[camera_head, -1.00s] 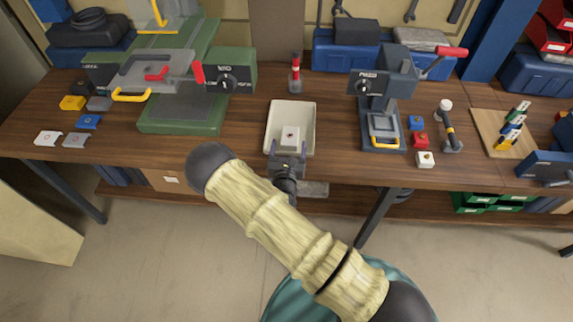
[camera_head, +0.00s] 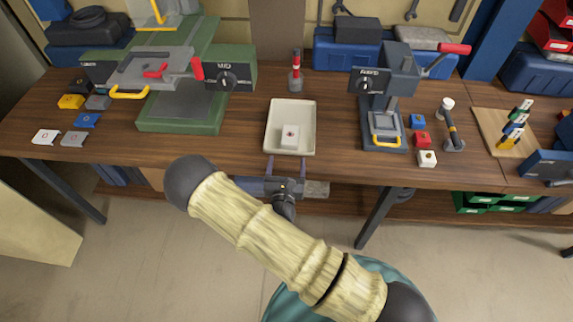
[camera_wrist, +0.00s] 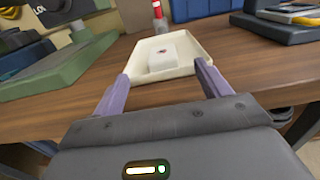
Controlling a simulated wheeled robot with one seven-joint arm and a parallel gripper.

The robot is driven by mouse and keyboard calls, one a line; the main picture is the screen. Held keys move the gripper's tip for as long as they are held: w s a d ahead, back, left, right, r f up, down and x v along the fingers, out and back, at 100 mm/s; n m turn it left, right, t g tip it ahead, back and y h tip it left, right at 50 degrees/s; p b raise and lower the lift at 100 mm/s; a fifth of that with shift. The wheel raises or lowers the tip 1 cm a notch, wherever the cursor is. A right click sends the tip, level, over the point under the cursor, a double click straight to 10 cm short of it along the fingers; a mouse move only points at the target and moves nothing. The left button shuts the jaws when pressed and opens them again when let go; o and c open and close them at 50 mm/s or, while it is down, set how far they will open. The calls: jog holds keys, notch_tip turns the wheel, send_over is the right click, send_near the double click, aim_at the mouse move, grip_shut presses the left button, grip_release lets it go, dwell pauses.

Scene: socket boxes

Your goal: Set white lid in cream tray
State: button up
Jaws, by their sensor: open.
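The cream tray (camera_head: 306,112) lies on the wooden bench in the middle of the head view. A white box-shaped piece (camera_head: 290,136) with a small dark and red mark on top sits inside it, near the front side. The tray (camera_wrist: 193,50) and the white piece (camera_wrist: 162,56) also show in the wrist view. My gripper (camera_head: 285,163) is open and empty at the bench's front edge, just short of the tray, its two fingers apart. A flat white lid (camera_head: 46,137) with a mark lies at the bench's left front.
A green press (camera_head: 185,105) stands left of the tray and a grey press (camera_head: 384,110) right of it. Bare bench lies around the tray.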

jog(key=d+r+m+g+h, duration=0.3)
jog(key=d+r+m+h, duration=0.3)
jog(key=d+m+h, duration=0.45)
jog(key=s+d+r+m+g+h, duration=0.2)
jog(key=s+d+r+m+g, duration=0.1)
jog(key=s+d+m+g, duration=0.75)
jog(key=s+d+r+m+g+y, duration=0.1)
jog(key=s+r+m+g+y, duration=0.1)
jog(key=s+m+g+y, duration=0.45)
jog(key=w+a+r+m+t+y, duration=0.2)
jog(key=a+r+m+t+y, duration=0.1)
jog(key=r+m+y, duration=0.3)
jog(key=shift+a+r+m+t+y, duration=0.3)
jog(key=shift+a+r+m+t, duration=0.15)
jog(key=shift+m+t, duration=0.5)
